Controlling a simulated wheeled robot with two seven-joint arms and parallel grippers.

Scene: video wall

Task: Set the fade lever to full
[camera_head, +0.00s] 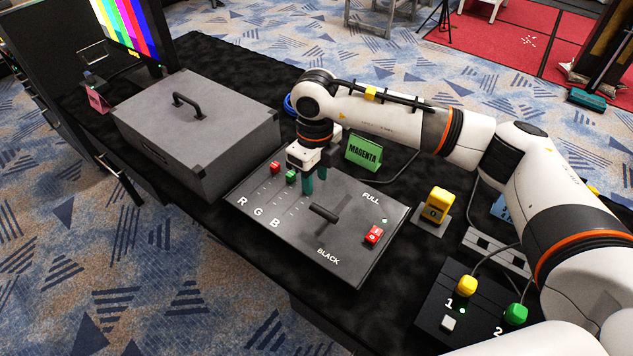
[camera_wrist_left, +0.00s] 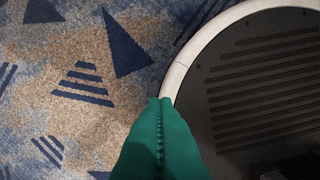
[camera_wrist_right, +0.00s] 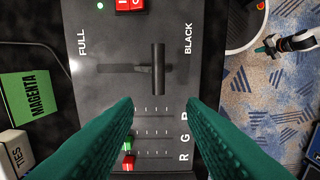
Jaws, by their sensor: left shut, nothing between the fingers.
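The fade lever (camera_head: 324,213) is a dark T-shaped handle in a slot on the grey console (camera_head: 345,255). The slot runs between the FULL and BLACK labels. In the right wrist view the lever (camera_wrist_right: 157,70) stands nearer the BLACK end. My right gripper (camera_head: 308,184) is above the console, on the slider side of the lever. In the right wrist view its green fingers (camera_wrist_right: 160,106) are spread apart with nothing between them, short of the lever. My left gripper (camera_wrist_left: 160,102) is shut and empty, over the carpet and my round base, away from the console.
A red rocker switch (camera_head: 374,236) is near the console edge. A grey case (camera_head: 195,130), MAGENTA sign (camera_head: 364,152), yellow button (camera_head: 436,205) and button box (camera_head: 450,322) stand around it.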

